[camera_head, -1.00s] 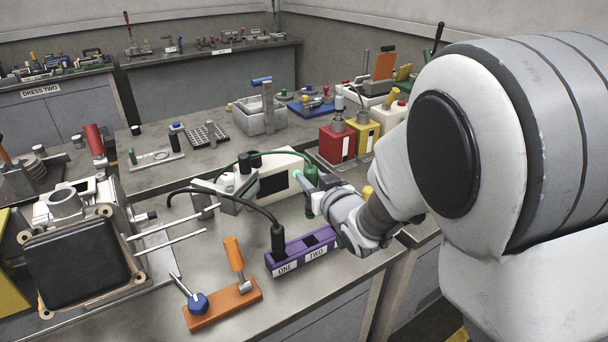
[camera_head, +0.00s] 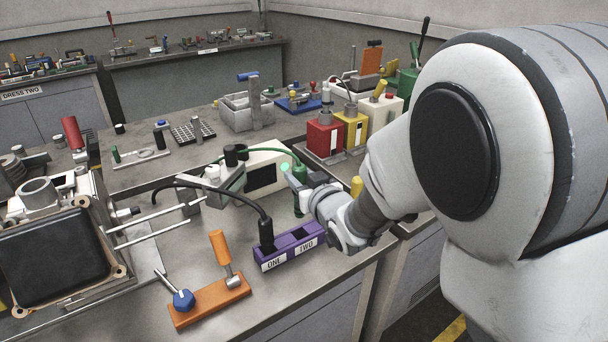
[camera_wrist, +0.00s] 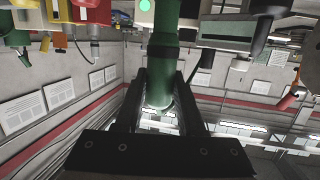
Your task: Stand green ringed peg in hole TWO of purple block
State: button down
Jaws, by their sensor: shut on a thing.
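The green ringed peg (camera_head: 299,176) is upright in my gripper (camera_head: 302,190). In the wrist view the green peg (camera_wrist: 161,60) stands between the two dark fingers of my gripper (camera_wrist: 160,92), which are shut on it. The purple block (camera_head: 289,250) lies on the bench just below and in front of the peg. The peg looks above and behind hole TWO (camera_head: 301,235); its lower end is partly hidden by the gripper, so the exact gap is unclear. A black plug (camera_head: 266,234) with a cable stands in hole ONE.
An orange fixture (camera_head: 210,301) with an orange handle and a blue knob lies left of the block. A white box with a dark screen (camera_head: 262,176) and a clamp stand behind. Red (camera_head: 325,138) and yellow boxes stand farther back. The bench's front edge is near the block.

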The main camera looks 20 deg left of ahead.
jog(key=b, duration=0.5)
send_over(302, 216)
jog(key=shift+w+a+f, duration=0.1)
jog(key=shift+f, duration=0.75)
jog(key=shift+w+a+f, duration=0.15)
jog(key=shift+f, duration=0.7)
jog(key=shift+w+a+f, duration=0.1)
jog(key=shift+f, duration=0.75)
jog(key=shift+f+b, duration=0.3)
jog(key=shift+b, duration=0.35)
jog(key=shift+f+b, duration=0.35)
jog(key=shift+f+b, duration=0.65)
jog(key=shift+b, duration=0.1)
jog(key=shift+f+b, duration=0.35)
jog(key=shift+b, duration=0.05)
jog(key=shift+f+b, duration=0.35)
jog(key=shift+f+b, duration=0.35)
jog(key=shift+f+b, duration=0.35)
jog(key=shift+b, duration=0.15)
